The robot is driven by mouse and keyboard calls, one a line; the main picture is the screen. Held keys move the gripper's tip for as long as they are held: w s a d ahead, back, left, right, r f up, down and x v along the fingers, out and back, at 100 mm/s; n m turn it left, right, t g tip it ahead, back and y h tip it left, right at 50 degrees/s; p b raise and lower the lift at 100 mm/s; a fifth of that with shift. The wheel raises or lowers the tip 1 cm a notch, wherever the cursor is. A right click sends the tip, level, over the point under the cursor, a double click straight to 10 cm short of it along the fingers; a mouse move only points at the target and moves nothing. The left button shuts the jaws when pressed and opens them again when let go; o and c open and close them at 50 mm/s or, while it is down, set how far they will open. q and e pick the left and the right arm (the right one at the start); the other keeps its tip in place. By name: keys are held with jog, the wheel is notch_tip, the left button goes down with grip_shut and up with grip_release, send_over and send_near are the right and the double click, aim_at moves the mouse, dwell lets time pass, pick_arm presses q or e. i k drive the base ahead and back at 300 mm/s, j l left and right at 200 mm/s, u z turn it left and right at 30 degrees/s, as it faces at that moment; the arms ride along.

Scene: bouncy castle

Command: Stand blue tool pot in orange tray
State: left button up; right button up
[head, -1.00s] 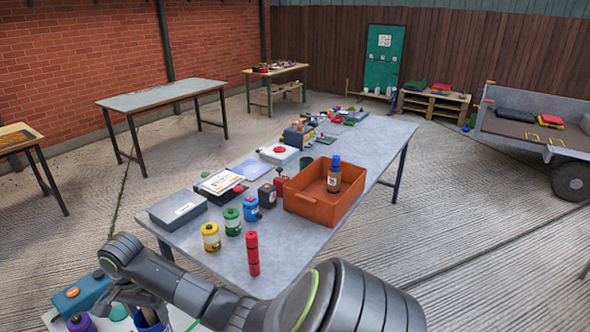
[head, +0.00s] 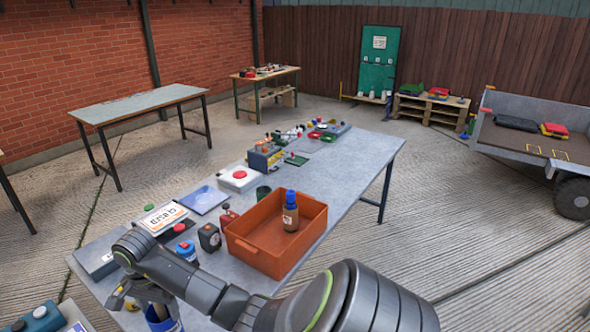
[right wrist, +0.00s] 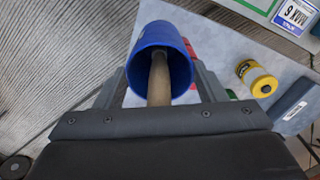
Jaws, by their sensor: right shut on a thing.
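The blue tool pot (head: 162,321) is at the lower left of the head view, partly cut off by the frame edge. My right gripper (head: 142,296) is shut on it. In the right wrist view the pot (right wrist: 160,42) sits between the two fingers, with a wooden handle in it. The orange tray (head: 268,262) stands on the long grey table, to the right of the pot and apart from it. A brown bottle with a blue cap (head: 290,212) stands upright inside the tray towards its right side. My left gripper is out of view.
A dark can (head: 209,238) and a red can (head: 227,217) stand close left of the tray. A blue-and-white pot (head: 187,250) is partly behind my arm. A yellow pot (right wrist: 264,85) shows in the wrist view. The tray's left floor is bare.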

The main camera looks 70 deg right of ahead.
aim_at(268, 250)
jog(key=l+z, duration=0.1)
jog(key=l, duration=0.85)
jog(key=i+l+z, duration=0.1)
jog(key=l, duration=0.85)
jog(key=i+j+z, duration=0.2)
jog(key=z, duration=0.15)
jog(key=i, duration=0.1)
